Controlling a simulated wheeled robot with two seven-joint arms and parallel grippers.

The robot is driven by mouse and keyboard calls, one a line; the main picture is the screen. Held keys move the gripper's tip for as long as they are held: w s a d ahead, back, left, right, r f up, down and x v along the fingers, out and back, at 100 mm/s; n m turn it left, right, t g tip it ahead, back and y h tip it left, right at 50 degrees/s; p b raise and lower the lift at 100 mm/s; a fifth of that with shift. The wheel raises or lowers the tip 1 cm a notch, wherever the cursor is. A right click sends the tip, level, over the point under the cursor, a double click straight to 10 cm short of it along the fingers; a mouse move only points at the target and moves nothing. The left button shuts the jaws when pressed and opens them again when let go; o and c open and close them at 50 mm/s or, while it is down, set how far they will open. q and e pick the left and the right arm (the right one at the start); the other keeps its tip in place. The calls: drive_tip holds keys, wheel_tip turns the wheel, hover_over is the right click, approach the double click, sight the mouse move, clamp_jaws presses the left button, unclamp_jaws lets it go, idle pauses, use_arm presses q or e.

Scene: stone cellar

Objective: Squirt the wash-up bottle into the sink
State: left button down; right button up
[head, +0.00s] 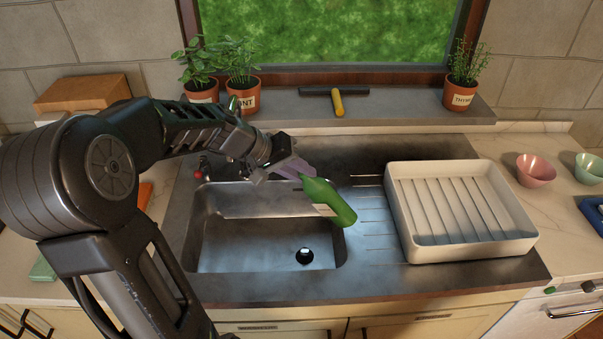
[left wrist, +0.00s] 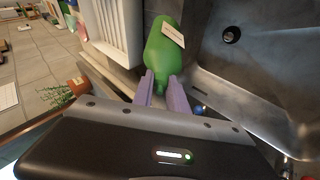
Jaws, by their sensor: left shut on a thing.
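A green wash-up bottle (head: 327,199) with a pale label is tilted above the right side of the metal sink (head: 225,238). My left gripper (head: 294,169) has pale purple fingers and is shut on the bottle's upper-left end. In the left wrist view the bottle (left wrist: 162,50) sits between the fingers (left wrist: 162,88), and the sink's drain shows to the right of it. The sink basin looks empty, and its dark drain hole is at the bottom right. The bottle's nozzle is not clearly seen. My right gripper is not in view.
A white dish rack (head: 400,215) stands on the drainer right of the sink. A pink bowl (head: 536,170) and a green bowl (head: 590,168) sit farther right. Potted herbs and a squeegee (head: 338,103) with a yellow handle are on the sill behind. The drainer strip between sink and rack is clear.

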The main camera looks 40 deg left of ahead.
use_arm(q)
drive_tip(key=shift+r+y, duration=0.25)
drive_tip(key=shift+y, duration=0.05)
drive_tip(key=shift+r, duration=0.1)
drive_tip(key=shift+r+g+y, duration=0.25)
drive_tip(key=shift+g+y, duration=0.15)
drive_tip(key=shift+y, duration=0.1)
drive_tip(key=shift+r, duration=0.1)
drive_tip(key=shift+a+r+m+g+y, duration=0.1)
drive_tip(key=shift+r+m+g+y, duration=0.35)
drive_tip(key=shift+r+y, duration=0.5)
drive_tip(key=shift+r, duration=0.15)
